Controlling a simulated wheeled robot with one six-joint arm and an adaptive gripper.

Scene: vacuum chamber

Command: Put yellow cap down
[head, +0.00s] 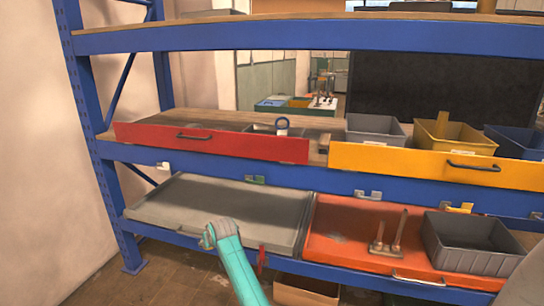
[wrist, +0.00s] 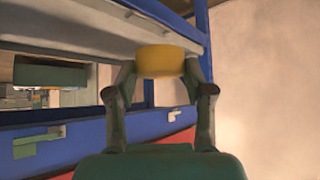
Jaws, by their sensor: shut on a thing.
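The yellow cap (wrist: 161,60) is a short, round yellow piece in the upper middle of the wrist view. My gripper (wrist: 162,68) is shut on it, with one fingertip at each side. A grey shelf surface shows behind and above the cap in the wrist view; I cannot tell whether the cap touches it. In the head view my teal arm reaches up from the bottom, in front of the lower grey tray (head: 225,205). The cap and the fingers cannot be made out there.
A blue-framed rack holds a red drawer (head: 225,147), a yellow drawer (head: 400,165) and an orange tray (head: 335,235). The orange tray carries a two-post stand (head: 379,247) and a grey bin (head: 465,255). The lower grey tray looks bare. A wall stands at the left.

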